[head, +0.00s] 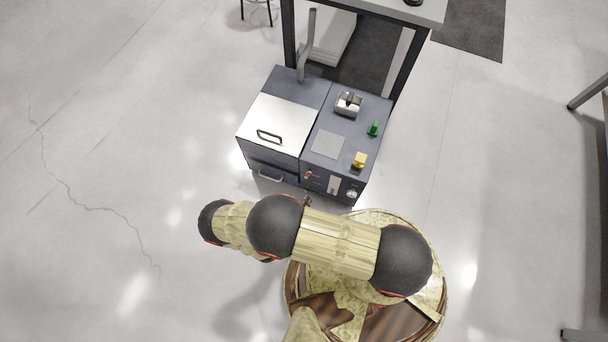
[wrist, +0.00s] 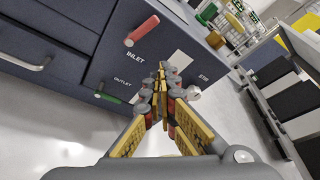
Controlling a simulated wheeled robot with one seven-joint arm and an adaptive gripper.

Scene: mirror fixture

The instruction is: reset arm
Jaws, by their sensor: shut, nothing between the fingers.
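My gripper (wrist: 160,92) shows in the wrist view with its yellow-padded fingers together and nothing between them. In the head view my arm stretches to the left in front of the machine (head: 318,149); the gripper itself is hard to make out there. A red handle (wrist: 142,31) sits by the INLET mark and a green handle (wrist: 107,97) by the OUTLET mark. I cannot tell whether the fingertips touch the panel.
The machine has a steel lid with a black handle (head: 269,136), a green part (head: 373,128) and a yellow part (head: 359,160) on top. A table (head: 425,10) stands behind it. Open floor (head: 110,150) lies to the left. Table legs show at the right edge.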

